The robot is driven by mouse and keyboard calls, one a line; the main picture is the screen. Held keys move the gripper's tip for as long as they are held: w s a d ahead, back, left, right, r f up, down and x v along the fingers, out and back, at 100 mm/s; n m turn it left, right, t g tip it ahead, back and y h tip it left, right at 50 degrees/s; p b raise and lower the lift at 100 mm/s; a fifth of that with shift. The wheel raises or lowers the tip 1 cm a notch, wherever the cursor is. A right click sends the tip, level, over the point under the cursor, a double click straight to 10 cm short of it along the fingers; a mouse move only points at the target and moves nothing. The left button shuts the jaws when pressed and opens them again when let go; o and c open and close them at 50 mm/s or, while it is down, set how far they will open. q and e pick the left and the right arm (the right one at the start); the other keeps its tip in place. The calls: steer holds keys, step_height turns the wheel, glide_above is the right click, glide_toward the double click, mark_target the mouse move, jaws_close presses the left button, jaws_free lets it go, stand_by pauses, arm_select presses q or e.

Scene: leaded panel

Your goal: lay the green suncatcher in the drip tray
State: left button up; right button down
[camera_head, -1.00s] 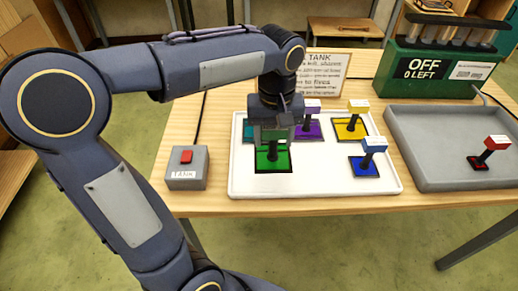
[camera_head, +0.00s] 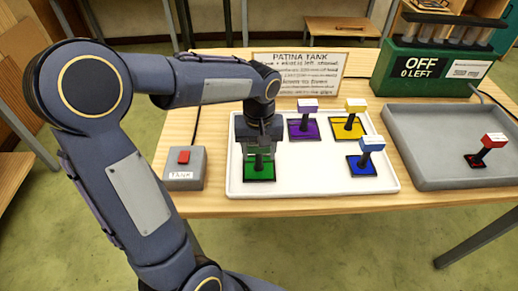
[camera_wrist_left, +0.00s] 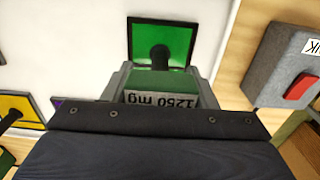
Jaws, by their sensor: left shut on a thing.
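The green suncatcher (camera_head: 259,171) is a square green panel with a dark border and an upright post topped by a labelled block. My left gripper (camera_head: 260,149) is shut on its block, above the left part of the white tray (camera_head: 320,182). In the left wrist view the green panel (camera_wrist_left: 178,43) shows beyond the fingers (camera_wrist_left: 160,85), and the block between them reads 1250 mg. I cannot tell whether the panel touches the tray. A grey tray (camera_head: 437,180), seemingly the drip tray, is at the right with a red suncatcher (camera_head: 487,150) in it. My right gripper is not in view.
Purple (camera_head: 304,130), yellow (camera_head: 349,129) and blue (camera_head: 362,168) suncatchers stand in the white tray. A grey box with a red button (camera_head: 184,157) is at the left. A sign (camera_head: 298,75) and a green machine reading OFF, 0 LEFT (camera_head: 427,65) are behind. The grey tray's left part is clear.

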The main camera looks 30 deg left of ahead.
arm_select(q)
steer(key=shift+f, duration=0.2)
steer(key=o, duration=1.1)
steer(key=shift+r, duration=0.1)
step_height(320, 180, up, 12)
steer(key=shift+f+p, duration=0.15)
steer(key=shift+p, duration=0.3)
steer(key=shift+s+r, duration=0.1)
steer(key=shift+r, duration=0.1)
steer(key=s+d+f+m+t+h, duration=0.2)
steer(key=s+f, duration=0.1)
steer(key=s, duration=0.5)
steer(key=s+d+f+m+t+h, duration=0.1)
steer(key=s+d+f+m+t, duration=0.1)
steer(key=s, duration=0.6)
step_height(320, 180, down, 2)
steer(key=shift+s+f+m+t+h, duration=0.1)
steer(key=shift+s+m+t+h, duration=0.3)
steer(key=shift+t, duration=0.4)
steer(key=shift+d, duration=0.1)
